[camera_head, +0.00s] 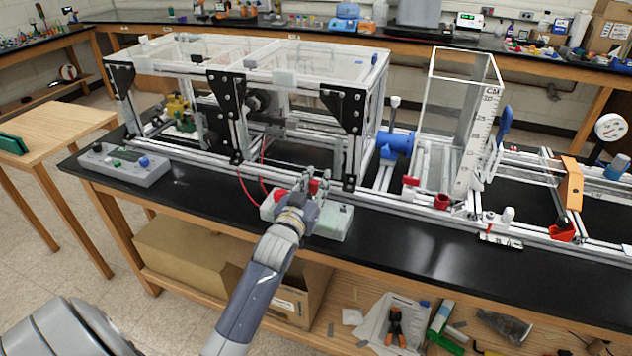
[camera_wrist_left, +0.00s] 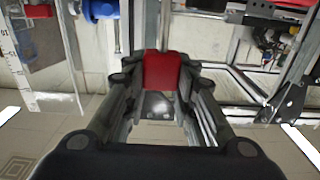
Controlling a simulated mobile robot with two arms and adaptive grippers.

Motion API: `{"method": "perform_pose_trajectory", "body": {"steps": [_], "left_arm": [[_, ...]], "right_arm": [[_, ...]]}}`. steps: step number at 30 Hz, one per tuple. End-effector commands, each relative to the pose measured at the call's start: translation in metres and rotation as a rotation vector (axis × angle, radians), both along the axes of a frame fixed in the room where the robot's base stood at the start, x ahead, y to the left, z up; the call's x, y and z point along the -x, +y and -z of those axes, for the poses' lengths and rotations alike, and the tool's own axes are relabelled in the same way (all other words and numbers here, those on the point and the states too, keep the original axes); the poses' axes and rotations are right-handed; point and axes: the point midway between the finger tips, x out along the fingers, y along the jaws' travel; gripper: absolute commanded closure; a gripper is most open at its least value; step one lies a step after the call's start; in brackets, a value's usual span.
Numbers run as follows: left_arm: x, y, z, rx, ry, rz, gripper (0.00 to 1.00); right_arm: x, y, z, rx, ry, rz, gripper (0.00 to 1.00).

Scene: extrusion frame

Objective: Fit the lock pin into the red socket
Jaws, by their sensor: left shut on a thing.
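My left gripper (camera_head: 312,186) is shut on a small red block (camera_wrist_left: 162,71), held between its fingers in the wrist view. The block looks like the head of the lock pin, but the fingers hide much of it. In the head view the gripper is over the front edge of the black bench, at a pale box with red leads. A small red cylinder (camera_head: 441,201), which looks like the red socket, sits on the front rail to the right, apart from the gripper. My right gripper is not in view.
A clear tank (camera_head: 461,122) stands behind the red cylinder. A clear-topped extrusion frame (camera_head: 290,62) rises behind the gripper. A white-knobbed part (camera_head: 507,216) and a red bracket (camera_head: 562,232) are farther right. A grey control box (camera_head: 124,165) is at left. The bench's front strip is mostly bare.

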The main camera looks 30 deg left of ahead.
Motion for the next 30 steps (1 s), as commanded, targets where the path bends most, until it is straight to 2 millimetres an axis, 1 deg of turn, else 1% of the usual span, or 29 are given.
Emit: {"method": "perform_pose_trajectory", "body": {"steps": [30], "left_arm": [[0.0,0.0,0.023,0.0,-0.001,0.0,0.99]], "right_arm": [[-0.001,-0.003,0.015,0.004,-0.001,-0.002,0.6]]}}
